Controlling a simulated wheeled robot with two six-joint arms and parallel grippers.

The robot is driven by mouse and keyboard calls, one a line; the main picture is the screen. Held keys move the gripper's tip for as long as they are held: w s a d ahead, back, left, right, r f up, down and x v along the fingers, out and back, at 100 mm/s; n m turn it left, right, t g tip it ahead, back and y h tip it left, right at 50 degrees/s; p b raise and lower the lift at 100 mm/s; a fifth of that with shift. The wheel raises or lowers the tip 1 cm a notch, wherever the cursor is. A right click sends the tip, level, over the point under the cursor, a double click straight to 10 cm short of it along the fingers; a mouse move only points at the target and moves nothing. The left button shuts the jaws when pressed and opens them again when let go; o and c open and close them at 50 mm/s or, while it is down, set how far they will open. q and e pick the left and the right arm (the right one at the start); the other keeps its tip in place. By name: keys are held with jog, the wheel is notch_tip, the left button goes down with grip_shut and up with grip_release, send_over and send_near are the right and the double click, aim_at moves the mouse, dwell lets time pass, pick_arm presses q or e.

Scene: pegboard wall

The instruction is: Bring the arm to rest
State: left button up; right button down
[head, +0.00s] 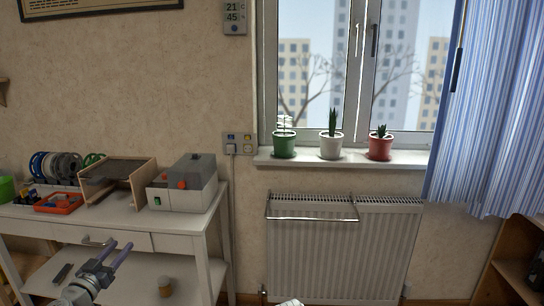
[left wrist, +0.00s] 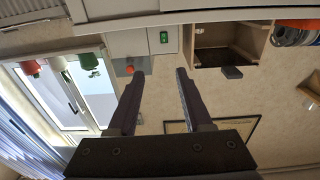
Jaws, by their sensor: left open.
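My left arm comes in at the bottom left of the head view. Its left gripper (head: 120,246) is in front of the white side table (head: 190,243), near the drawer handle. Its two dark fingers stand apart with nothing between them. In the left wrist view, which is upside down, the fingers of the left gripper (left wrist: 160,75) are also apart and empty, with bare wall behind the gap.
The table bears a grey machine (head: 196,182), an open box (head: 116,181), an orange tray (head: 58,203) and several spools (head: 55,167). A radiator (head: 340,250) is right of it, below a windowsill with three potted plants. A striped curtain (head: 490,110) hangs at right.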

pick_arm(q)
jog(key=s+d+f+m+g+h, duration=0.15)
jog(key=d+f+g, duration=0.3)
jog(key=d, duration=0.55)
jog(key=d+f+m+g+h, duration=0.25)
jog(key=d+f, duration=0.25)
jog(key=d, duration=0.5)
jog(key=s+d+f+m+g+h, duration=0.15)
jog(key=d+f+g, duration=0.25)
jog(key=d, duration=0.6)
jog(key=s+d+f+n+g+y, duration=0.1)
jog(key=s+d+f+g+y, duration=0.35)
jog(key=s, duration=0.35)
jog(key=s+d+f+n+g+y, duration=0.25)
jog(key=s+f+y, duration=0.2)
jog(key=s, duration=0.35)
notch_tip(320, 180, up, 29)
jog(key=p, duration=2.9)
jog(key=shift+m+g+h, duration=0.3)
jog(key=shift+m+h, duration=0.05)
jog(key=shift+m, duration=0.05)
jog(key=shift+f, duration=0.1)
